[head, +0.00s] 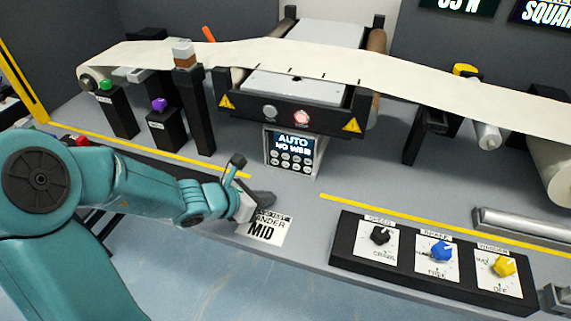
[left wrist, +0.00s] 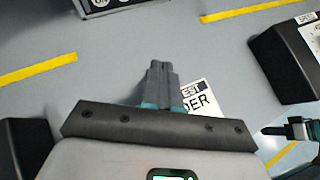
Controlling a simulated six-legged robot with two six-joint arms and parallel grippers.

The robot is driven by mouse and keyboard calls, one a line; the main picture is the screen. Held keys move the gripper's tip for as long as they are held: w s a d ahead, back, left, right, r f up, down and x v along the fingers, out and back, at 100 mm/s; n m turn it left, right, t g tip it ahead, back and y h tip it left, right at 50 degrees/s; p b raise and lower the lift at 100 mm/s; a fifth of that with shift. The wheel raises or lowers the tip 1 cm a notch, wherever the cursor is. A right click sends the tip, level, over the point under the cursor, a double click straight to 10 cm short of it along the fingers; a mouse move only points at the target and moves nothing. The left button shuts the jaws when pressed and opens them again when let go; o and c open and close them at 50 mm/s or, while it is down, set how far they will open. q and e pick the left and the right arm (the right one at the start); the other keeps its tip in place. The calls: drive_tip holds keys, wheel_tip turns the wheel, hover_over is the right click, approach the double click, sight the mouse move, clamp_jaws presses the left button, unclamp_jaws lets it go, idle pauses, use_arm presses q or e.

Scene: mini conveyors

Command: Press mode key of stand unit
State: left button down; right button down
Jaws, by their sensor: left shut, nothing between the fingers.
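The stand unit (head: 290,153) is a small grey box below the middle of the machine. Its dark display reads "AUTO" and "NO WEB", with rows of round keys under it; the key labels are too small to read. Its lower edge shows at the top of the left wrist view (left wrist: 112,4). My left gripper (head: 264,199) is shut and empty, in front of and below the unit, apart from it. Its closed fingers (left wrist: 159,72) point towards the unit and partly cover a white label. A teal and black part (left wrist: 290,130), apparently my right gripper, shows at the right edge; its fingers are unclear.
A black panel (head: 345,262) with black, blue and yellow knobs stands at right. Two button posts, green (head: 118,112) and purple (head: 165,130), stand left. A paper web (head: 400,70) runs above. The deck between my fingers and the unit is clear.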

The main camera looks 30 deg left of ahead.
sight(277, 184)
use_arm(q)
drive_tip(key=w+p, duration=0.1)
drive_tip(key=w, duration=0.1)
drive_tip(key=w+a, duration=0.1)
drive_tip(key=w, duration=0.1)
drive_tip(key=w+p, duration=0.1)
drive_tip(key=w, duration=0.1)
drive_tip(key=shift+w+a+p, duration=0.25)
drive_tip(key=shift+w+p, duration=0.1)
drive_tip(key=shift+w+a, duration=0.15)
drive_tip(key=shift+w, duration=0.5)
drive_tip(key=shift+w, duration=0.15)
idle(1.1)
drive_tip(key=shift+w+a, duration=0.1)
drive_tip(key=shift+w, duration=0.15)
drive_tip(key=shift+w+a, duration=0.1)
drive_tip(key=shift+w, duration=0.2)
idle(0.6)
drive_tip(key=shift+s, duration=0.1)
drive_tip(key=shift+s+f, duration=0.1)
drive_tip(key=shift+s, duration=0.05)
drive_tip(key=shift+s+d+b, duration=0.2)
drive_tip(key=shift+s+b, duration=0.15)
drive_tip(key=shift+s, duration=0.15)
